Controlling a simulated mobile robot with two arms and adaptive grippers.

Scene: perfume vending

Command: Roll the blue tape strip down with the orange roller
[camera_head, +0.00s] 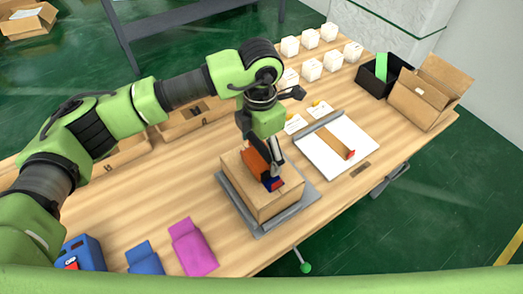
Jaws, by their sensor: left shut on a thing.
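A closed brown cardboard box (238,178) sits on a grey plate (302,200) near the front middle of the table. My left gripper (268,172) reaches down over the box top and is shut on the orange roller (254,162). The roller is tilted, its low end close to the box top; I cannot tell whether it touches. A small blue patch (273,184) with a bit of red shows at the fingertips; I cannot tell if it is the tape strip or part of the tool. The fingers hide part of the box top. My right gripper is out of view.
A white board (318,156) with a brown strip and red tip lies right of the box. White boxes (311,70), a black bin (371,82) and an open carton (425,95) stand behind. Pink (193,248) and blue (145,258) pieces lie front left.

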